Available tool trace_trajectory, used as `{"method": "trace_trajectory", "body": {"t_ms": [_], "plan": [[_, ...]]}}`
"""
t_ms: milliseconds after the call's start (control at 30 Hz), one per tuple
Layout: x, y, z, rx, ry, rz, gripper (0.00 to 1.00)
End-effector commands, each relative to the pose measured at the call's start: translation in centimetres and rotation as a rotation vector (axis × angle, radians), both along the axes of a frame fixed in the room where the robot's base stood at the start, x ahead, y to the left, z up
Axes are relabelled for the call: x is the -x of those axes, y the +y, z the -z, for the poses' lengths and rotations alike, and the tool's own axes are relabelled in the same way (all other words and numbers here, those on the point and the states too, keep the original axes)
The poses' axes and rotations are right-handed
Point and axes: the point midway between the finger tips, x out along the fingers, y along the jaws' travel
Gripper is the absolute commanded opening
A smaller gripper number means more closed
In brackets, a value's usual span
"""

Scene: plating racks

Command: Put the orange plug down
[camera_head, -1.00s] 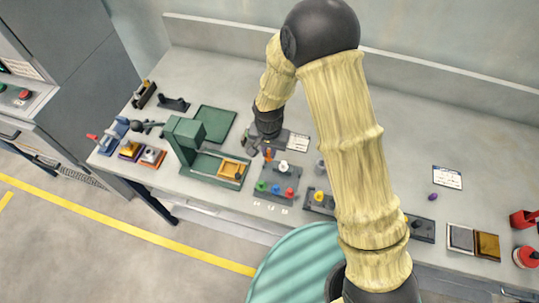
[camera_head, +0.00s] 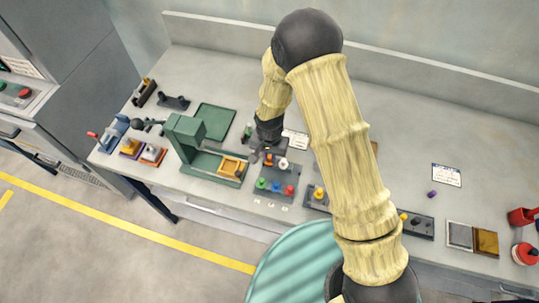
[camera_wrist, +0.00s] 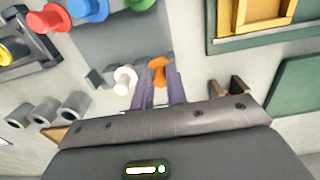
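The orange plug (camera_wrist: 159,66) is between the two fingertips of my gripper (camera_wrist: 160,78) in the wrist view. The fingers appear shut on it, and its lower end is hard to make out. In the head view the plug (camera_head: 268,160) is a small orange patch under my gripper (camera_head: 267,152), right beside the white plug (camera_head: 283,163). The white plug also shows in the wrist view (camera_wrist: 125,77), close to the left of the fingers. I cannot tell whether the orange plug touches the surface below.
A grey board holds a green plug (camera_head: 261,183), a blue plug (camera_head: 276,187) and a red plug (camera_head: 290,190). A green press (camera_head: 186,134) stands left of my gripper, with a yellow-framed block (camera_head: 232,167) on its base.

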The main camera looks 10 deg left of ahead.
Motion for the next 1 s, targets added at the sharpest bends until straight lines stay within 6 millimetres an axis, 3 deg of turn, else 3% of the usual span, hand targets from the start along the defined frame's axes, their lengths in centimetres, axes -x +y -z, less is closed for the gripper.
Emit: {"method": "trace_trajectory", "body": {"t_ms": [33,100,467,667,1000], "plan": [[0.0,0.0,0.0,0.000,0.000,0.000,0.24],[0.0,0.0,0.0,0.000,0.000,0.000,0.36],[0.0,0.0,-0.3,0.000,0.000,-0.001,0.36],[-0.1,0.1,-1.6,-0.002,-0.002,-0.001,0.36],[-0.1,0.1,-6.4,-0.003,-0.004,0.000,0.36]]}}
